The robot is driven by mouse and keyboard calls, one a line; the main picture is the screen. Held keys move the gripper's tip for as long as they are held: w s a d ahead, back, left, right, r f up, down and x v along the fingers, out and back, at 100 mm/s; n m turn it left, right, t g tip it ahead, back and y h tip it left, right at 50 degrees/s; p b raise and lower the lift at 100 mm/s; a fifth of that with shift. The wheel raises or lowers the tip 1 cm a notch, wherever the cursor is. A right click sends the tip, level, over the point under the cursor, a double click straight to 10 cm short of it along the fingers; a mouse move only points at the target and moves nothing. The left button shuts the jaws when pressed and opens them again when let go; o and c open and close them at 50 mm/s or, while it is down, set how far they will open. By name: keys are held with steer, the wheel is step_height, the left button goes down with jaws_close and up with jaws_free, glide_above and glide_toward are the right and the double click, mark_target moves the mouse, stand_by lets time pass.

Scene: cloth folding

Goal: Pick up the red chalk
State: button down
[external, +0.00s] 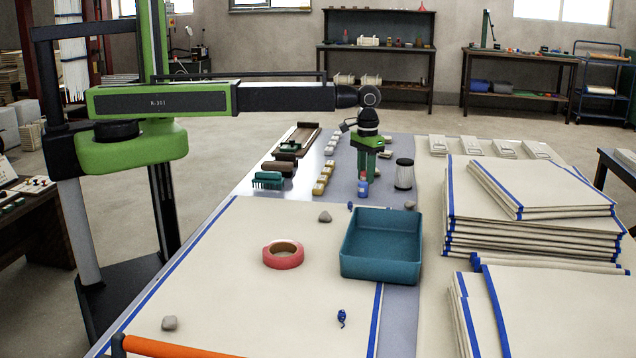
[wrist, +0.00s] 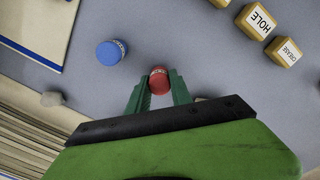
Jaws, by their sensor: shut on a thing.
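The red chalk (wrist: 158,76) is a short red cylinder with a pale label, seen from its end in the wrist view. My gripper (wrist: 160,88) has its green fingers closed on both sides of it. In the external view my gripper (external: 367,172) points straight down over the grey part of the table, near its far end. The red chalk is hard to make out there. A blue chalk (wrist: 110,52) stands apart from the fingers, up and left of the red one in the wrist view; it also shows just below the fingers in the external view (external: 363,189).
Yellow label blocks (wrist: 257,22) stand to the upper right in the wrist view. In the external view a dark-and-white canister (external: 404,174) stands right of my gripper. A teal tray (external: 381,266), a tape roll (external: 283,258) and folded cloth stacks (external: 520,215) lie nearer the camera.

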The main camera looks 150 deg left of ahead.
step_height(320, 180, up, 5)
steer(key=p, duration=0.4)
steer(key=shift+d+f, duration=0.1)
steer(key=shift+f, duration=0.05)
steer(key=w+d+r+p, duration=0.2)
steer(key=d, duration=0.3)
steer(key=w+d+r+p, duration=0.2)
steer(key=d+r+p, duration=0.1)
steer(key=d, duration=0.2)
steer(key=shift+w+d+r+p, duration=0.25)
steer(key=shift+d+r+p, duration=0.05)
steer(key=shift+r+p, duration=0.05)
